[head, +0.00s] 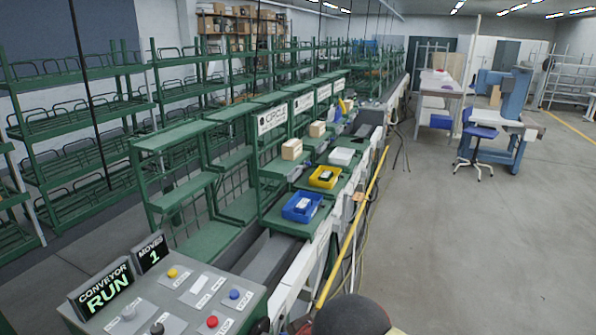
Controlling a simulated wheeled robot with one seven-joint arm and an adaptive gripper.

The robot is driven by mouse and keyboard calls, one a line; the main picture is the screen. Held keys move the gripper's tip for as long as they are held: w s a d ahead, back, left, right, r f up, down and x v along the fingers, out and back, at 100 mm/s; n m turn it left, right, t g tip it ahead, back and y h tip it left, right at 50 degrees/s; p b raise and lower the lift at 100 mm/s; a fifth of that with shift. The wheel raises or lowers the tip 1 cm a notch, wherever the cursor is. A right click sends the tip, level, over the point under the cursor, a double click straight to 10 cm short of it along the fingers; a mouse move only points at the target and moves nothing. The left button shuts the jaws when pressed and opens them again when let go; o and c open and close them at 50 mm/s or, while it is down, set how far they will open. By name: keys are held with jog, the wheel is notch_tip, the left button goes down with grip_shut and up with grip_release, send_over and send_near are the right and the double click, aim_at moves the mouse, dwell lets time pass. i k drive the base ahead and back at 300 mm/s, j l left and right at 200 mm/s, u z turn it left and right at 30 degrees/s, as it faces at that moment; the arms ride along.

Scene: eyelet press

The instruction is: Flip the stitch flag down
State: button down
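I cannot make out a stitch flag in this head view. A control panel (182,302) stands at the lower left with yellow, blue and red buttons, a grey knob and a black knob. Its displays read "CONVEYOR RUN" (103,291) and "MOVES 1" (151,254). A small yellow piece (341,106) shows far along the conveyor line, too small to identify. My gripper is not in view. A dark rounded shape at the bottom edge looks like part of my arm.
Green racks line the left. A blue bin (302,207), a yellow bin (325,177) and boxes sit along the conveyor. A yellow rail (357,230) runs beside it. A blue machine (513,100) and chair (480,132) stand at right. The grey floor (480,250) is clear.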

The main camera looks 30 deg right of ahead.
aim_at(358, 196)
jog(key=z, duration=1.35)
jog(key=i+l, duration=0.1)
jog(key=i, duration=0.6)
jog(key=i+l, duration=0.15)
jog(key=i, duration=0.5)
jog(key=i+l, duration=0.1)
jog(key=i, duration=0.6)
jog(key=i+l+u, duration=0.1)
jog(key=i, duration=0.55)
